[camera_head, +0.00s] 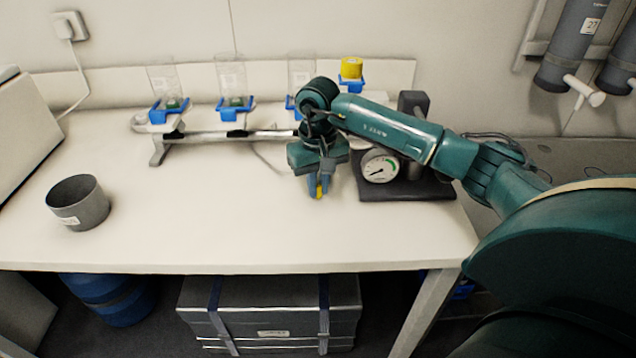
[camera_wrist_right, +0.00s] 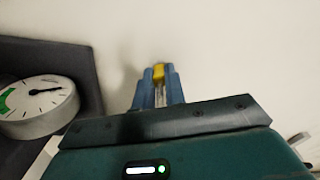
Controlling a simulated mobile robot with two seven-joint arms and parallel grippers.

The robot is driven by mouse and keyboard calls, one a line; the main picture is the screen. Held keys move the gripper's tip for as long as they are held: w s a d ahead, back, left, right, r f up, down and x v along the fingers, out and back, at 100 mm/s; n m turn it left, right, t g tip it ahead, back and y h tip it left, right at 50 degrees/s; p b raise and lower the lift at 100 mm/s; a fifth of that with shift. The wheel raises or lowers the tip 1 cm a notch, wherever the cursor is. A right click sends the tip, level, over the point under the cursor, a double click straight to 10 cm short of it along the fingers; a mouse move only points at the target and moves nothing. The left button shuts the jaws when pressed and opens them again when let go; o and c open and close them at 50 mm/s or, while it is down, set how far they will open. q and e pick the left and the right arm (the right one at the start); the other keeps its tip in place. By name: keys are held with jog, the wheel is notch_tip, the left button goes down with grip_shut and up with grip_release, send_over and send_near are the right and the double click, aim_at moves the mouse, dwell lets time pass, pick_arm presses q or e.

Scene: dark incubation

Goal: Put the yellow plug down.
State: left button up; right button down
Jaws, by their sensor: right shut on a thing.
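My right gripper (camera_head: 318,190) points down over the middle right of the white table (camera_head: 200,210). It is shut on the yellow plug (camera_head: 322,188), which shows as a small yellow piece between the blue fingertips. In the right wrist view the yellow plug (camera_wrist_right: 159,71) sits between the tips of the gripper (camera_wrist_right: 158,85), with bare white tabletop behind it. Most of the plug is hidden by the fingers, and I cannot tell whether it touches the table. My left gripper is not in view.
A dial gauge (camera_head: 380,166) on a dark base stands just right of the gripper. Behind is a rack (camera_head: 210,135) with clear vessels in blue holders and a yellow-topped one (camera_head: 351,68). A grey cup (camera_head: 78,203) stands at left. The table's front middle is clear.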

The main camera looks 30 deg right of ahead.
aim_at(318, 177)
jog(key=c, duration=1.5)
grip_release()
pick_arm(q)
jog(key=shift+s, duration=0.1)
pick_arm(e)
jog(key=shift+o, duration=0.2)
jog(key=shift+r, duration=0.15)
jog(key=shift+r+p, duration=0.3)
jog(key=shift+p, duration=0.15)
jog(key=shift+r+p, duration=0.55)
jog(key=shift+p, duration=0.05)
jog(key=shift+w+r+b, duration=0.1)
jog(key=shift+r+b, duration=0.4)
jog(key=shift+b, duration=0.1)
notch_tip(318, 177, up, 4)
jog(key=shift+r+b, duration=0.1)
jog(key=shift+b, duration=0.25)
pick_arm(q)
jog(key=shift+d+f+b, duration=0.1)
jog(key=shift+b, duration=0.2)
pick_arm(e)
notch_tip(318, 177, up, 6)
